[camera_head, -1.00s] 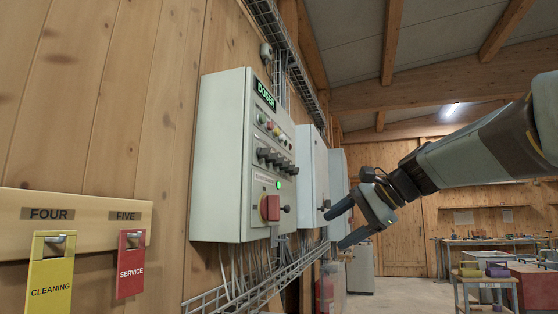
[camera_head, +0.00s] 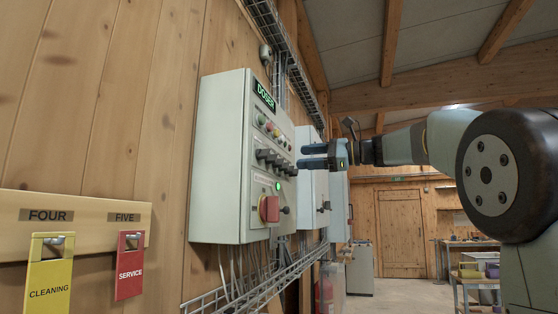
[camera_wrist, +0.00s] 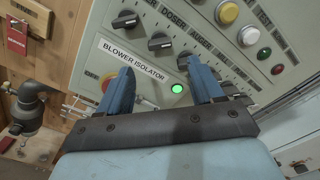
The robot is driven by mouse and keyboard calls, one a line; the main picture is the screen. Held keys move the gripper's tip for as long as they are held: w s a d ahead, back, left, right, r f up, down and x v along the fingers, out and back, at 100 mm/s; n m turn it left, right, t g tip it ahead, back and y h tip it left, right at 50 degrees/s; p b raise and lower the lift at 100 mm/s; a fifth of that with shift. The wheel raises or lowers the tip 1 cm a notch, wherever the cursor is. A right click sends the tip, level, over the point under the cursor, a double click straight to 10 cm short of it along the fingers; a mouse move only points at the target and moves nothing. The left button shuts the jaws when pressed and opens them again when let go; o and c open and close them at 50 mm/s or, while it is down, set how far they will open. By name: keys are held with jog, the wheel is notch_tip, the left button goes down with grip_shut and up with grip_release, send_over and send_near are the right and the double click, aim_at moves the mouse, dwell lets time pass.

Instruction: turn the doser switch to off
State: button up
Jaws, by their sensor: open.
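In the wrist view, the switch under the DOSER label (camera_wrist: 160,41) lies between the first switch (camera_wrist: 125,19) and the AUGER switch (camera_wrist: 188,61). I cannot tell which position its pointer marks. My gripper (camera_head: 302,157) is open and empty, in front of the panel. Its two blue fingers (camera_wrist: 158,67) point at the panel just below the DOSER switch and appear apart from it.
A red isolator handle (camera_head: 269,208) and a lit green lamp (camera_wrist: 177,88) sit below the switches. Coloured buttons (camera_wrist: 228,12) are above. More grey cabinets (camera_head: 312,187) stand beyond. Tags hang on a wooden rail (camera_head: 85,219) at left.

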aim_at(273, 159)
jog(key=x, duration=0.8)
jog(key=shift+a, duration=0.35)
jog(key=shift+w, duration=0.15)
jog(key=shift+c, duration=0.5)
jog(key=shift+f, duration=0.1)
jog(key=c, duration=1)
jog(key=shift+o, duration=0.2)
